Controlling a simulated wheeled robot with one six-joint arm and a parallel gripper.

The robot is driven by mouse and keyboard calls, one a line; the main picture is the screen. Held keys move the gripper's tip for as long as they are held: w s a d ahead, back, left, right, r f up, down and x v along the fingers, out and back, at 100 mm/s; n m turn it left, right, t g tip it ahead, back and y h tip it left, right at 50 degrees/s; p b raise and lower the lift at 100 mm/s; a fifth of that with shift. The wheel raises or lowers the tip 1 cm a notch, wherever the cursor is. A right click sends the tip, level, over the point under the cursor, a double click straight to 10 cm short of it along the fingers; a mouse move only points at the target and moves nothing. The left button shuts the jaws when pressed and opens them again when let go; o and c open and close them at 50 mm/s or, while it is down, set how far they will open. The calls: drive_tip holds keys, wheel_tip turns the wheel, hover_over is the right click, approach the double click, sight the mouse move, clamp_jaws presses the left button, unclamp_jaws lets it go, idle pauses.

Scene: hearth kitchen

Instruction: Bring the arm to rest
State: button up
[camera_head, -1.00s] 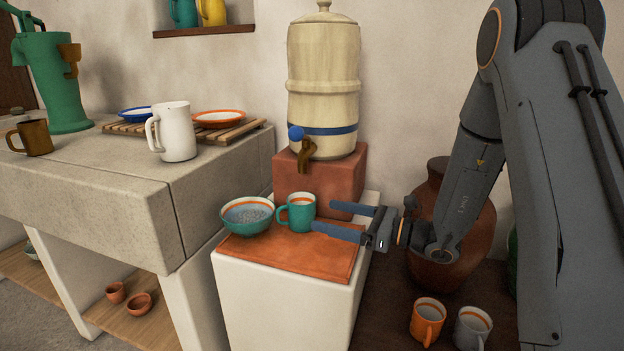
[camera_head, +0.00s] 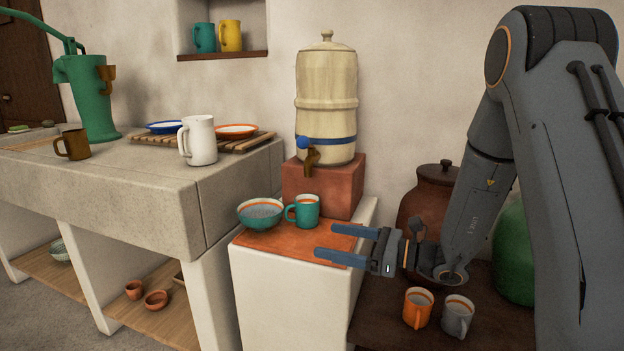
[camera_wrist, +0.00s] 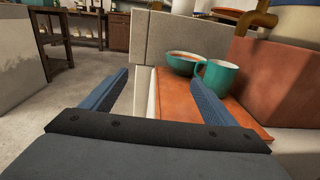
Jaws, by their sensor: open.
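My gripper (camera_head: 340,245) is open and empty. It hangs beside the front right part of the terracotta-topped stand (camera_head: 272,245), its two blue fingers pointing left. In the wrist view its fingers (camera_wrist: 155,95) are spread wide, with the stand's edge between them. A teal mug (camera_head: 305,211) and a teal bowl (camera_head: 260,214) stand side by side on the stand, behind the fingers and apart from them. The mug (camera_wrist: 217,77) and bowl (camera_wrist: 184,63) also show in the wrist view, beyond the right finger.
A ceramic water dispenser (camera_head: 327,105) stands on a terracotta block (camera_head: 330,185) behind the mug. A brown jar (camera_head: 425,205), an orange mug (camera_head: 417,308) and a grey mug (camera_head: 457,316) stand on the dark surface at right. The stone counter (camera_head: 120,190) is at left.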

drive_tip(key=s+a+n+g, duration=0.5)
drive_tip(key=s+a, duration=0.2)
drive_tip(key=s, duration=0.1)
drive_tip(key=s+n+g+h, duration=0.6)
drive_tip(key=s+n+h, duration=0.55)
drive_tip(key=s, duration=0.95)
drive_tip(key=s+d+r+n+t+h+p, duration=0.1)
drive_tip(key=d+r+n+t+h+p, duration=0.1)
drive_tip(key=d+r+p, duration=0.7)
drive_tip(key=s+d+r+n+t+h+p, duration=0.1)
drive_tip(key=d+r+n+p, duration=0.3)
drive_tip(key=d+r+p, duration=0.5)
drive_tip(key=d+t+h+p, duration=0.1)
drive_tip(key=d+p, duration=0.1)
drive_tip(key=p, duration=0.3)
drive_tip(key=shift+s+d+h, duration=0.15)
drive_tip(key=shift+s+h, duration=0.2)
